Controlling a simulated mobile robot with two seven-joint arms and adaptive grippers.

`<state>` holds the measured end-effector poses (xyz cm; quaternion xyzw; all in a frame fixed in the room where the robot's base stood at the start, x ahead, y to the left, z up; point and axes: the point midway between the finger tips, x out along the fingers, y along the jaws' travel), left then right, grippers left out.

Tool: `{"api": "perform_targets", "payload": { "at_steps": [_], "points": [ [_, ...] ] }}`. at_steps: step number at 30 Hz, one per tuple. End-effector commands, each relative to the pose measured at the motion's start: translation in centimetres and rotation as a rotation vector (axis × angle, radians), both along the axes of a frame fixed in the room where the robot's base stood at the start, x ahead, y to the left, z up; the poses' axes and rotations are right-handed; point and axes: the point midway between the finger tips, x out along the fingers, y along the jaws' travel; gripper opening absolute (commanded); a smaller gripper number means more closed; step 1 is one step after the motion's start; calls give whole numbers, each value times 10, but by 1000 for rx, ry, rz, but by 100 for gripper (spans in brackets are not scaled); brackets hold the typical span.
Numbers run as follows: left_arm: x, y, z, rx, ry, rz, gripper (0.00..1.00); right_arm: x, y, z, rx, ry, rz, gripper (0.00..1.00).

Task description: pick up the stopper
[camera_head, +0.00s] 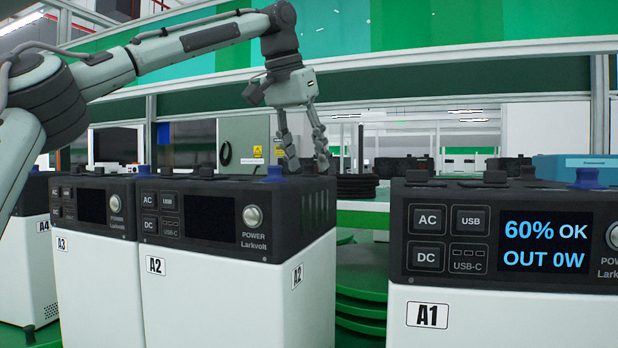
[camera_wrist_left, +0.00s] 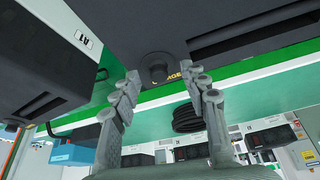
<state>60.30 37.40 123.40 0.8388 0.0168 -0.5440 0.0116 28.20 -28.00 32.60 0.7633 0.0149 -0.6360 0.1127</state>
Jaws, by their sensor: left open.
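A dark round stopper (camera_wrist_left: 155,68) sits on the top of unit A2, beside yellow lettering, in the left wrist view. In the head view, a dark knob (camera_head: 308,167) at the back right of A2's top appears to be the same piece. A blue knob (camera_head: 274,172) stands near it. My left gripper (camera_head: 306,161) points down over that corner of A2. Its fingers are apart, one to each side of the dark stopper in the left wrist view (camera_wrist_left: 165,82). I cannot tell whether they touch it. My right gripper is not in view.
Unit A2 (camera_head: 238,285) stands beside unit A3 (camera_head: 98,295) on the left. Unit A1 (camera_head: 510,320) stands at the right, its screen lit, with a blue knob (camera_head: 588,178) on top. Black stacked rings (camera_head: 357,187) lie behind. A gap separates A2 and A1.

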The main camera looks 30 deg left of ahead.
Motion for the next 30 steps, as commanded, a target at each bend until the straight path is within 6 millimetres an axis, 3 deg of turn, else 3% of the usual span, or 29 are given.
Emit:
{"api": "perform_targets", "payload": {
  "at_steps": [8,18,30],
  "points": [
    [2,0,-4,0,0,0,45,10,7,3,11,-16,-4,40],
    [2,0,-4,0,-1,-1,4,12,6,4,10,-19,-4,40],
    [2,0,2,1,-2,0,4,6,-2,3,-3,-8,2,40]
  ]
}}
